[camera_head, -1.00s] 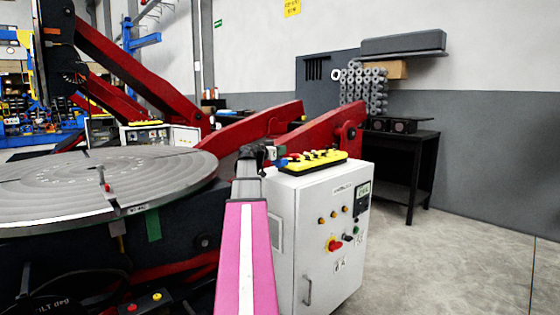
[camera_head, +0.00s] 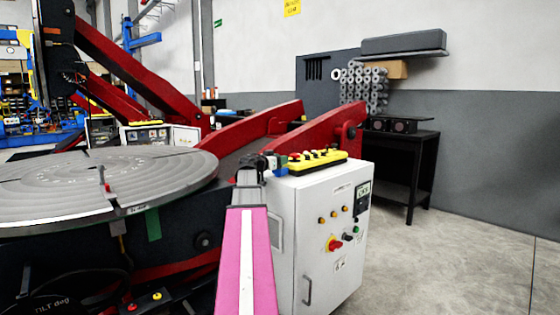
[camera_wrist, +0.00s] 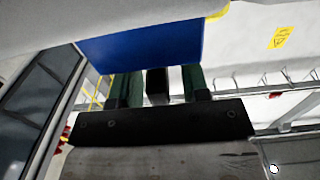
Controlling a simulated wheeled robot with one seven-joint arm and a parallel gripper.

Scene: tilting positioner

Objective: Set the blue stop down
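The blue stop (camera_head: 281,172) shows as a small blue patch at the tip of my gripper (camera_head: 272,163) in the head view. It is at the left edge of the white cabinet's top (camera_head: 310,176), left of the yellow control pendant (camera_head: 318,158). In the wrist view the stop (camera_wrist: 140,48) is a broad blue block across the ends of my gripper's green-sided fingers (camera_wrist: 157,82). The fingers appear shut on it, though their contact is partly hidden. I cannot tell whether the stop touches the cabinet.
Red positioner arms (camera_head: 250,127) rise behind the cabinet. A black table (camera_head: 405,165) stands at the right wall. The floor (camera_head: 450,260) at the right is clear.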

